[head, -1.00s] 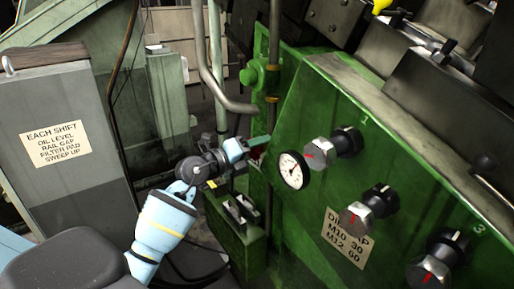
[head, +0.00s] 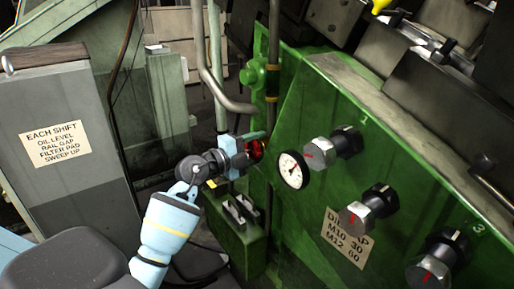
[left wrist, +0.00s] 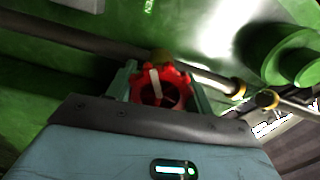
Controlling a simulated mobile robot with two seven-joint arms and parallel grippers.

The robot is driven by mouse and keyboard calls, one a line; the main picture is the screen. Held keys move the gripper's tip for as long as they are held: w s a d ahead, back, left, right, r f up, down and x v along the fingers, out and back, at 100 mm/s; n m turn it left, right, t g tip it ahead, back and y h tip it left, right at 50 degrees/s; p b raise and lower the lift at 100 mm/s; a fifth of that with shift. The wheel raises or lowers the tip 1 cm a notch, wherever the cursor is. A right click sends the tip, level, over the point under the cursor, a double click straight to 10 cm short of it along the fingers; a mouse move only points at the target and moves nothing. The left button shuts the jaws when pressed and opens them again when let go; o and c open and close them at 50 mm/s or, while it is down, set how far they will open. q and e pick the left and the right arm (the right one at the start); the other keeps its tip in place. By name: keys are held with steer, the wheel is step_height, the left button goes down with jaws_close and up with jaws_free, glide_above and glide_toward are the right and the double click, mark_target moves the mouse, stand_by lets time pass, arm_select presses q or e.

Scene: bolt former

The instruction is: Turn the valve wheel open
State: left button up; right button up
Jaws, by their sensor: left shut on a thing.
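The red valve wheel (left wrist: 160,88) has a scalloped rim and a pale stripe. In the left wrist view it sits between the two green fingers of my left gripper (left wrist: 160,92), which are shut on its rim from both sides. In the head view the wheel (head: 256,150) shows as a small red patch beside the green machine, partly hidden by my left gripper (head: 252,143). Brass-coloured fittings on a pipe (left wrist: 205,76) are close behind the wheel. My right gripper is not in view.
A round gauge (head: 292,170) and black knobs (head: 347,141) stick out of the green panel to the right of the wheel. A green box (head: 236,222) is below the gripper. A grey cabinet (head: 70,125) stands at the left. Vertical pipes (head: 213,60) run close above.

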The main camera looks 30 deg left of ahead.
mark_target(250, 150)
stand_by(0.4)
arm_select(q)
steer(key=o, duration=0.7)
steer(key=v, duration=0.6)
steer(key=shift+s+a+f, duration=0.1)
steer(key=shift+s, duration=0.1)
steer(key=shift+s+a, duration=0.25)
steer(key=shift+s, duration=0.45)
